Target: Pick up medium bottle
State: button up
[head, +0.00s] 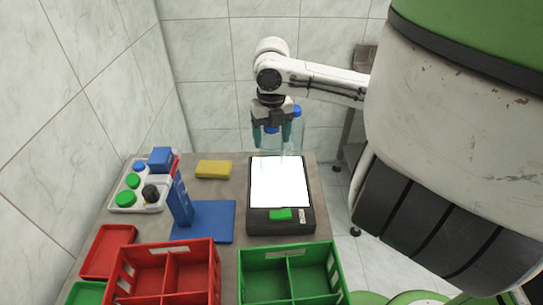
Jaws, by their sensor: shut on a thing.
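My gripper (272,131) is at the back of the table, just above the far edge of a lit white panel. Its teal fingers are shut on a clear bottle with a blue cap (271,129). The held bottle's body is see-through and hard to make out against the panel and wall. A second clear bottle with a blue cap (297,111) shows just right of the gripper, partly behind it. I cannot tell from this view which of the two is the medium bottle, or whether the held one touches anything.
The black-framed light panel (281,222) has a green button. A blue stand (216,224), yellow sponge (213,169) and white tray (124,199) with caps lie left. A red crate (163,297) and green crate (289,256) stand in front. A red tray (107,250) is at left.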

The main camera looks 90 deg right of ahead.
grip_shut()
dwell(0.4)
jog(key=shift+r, duration=0.1)
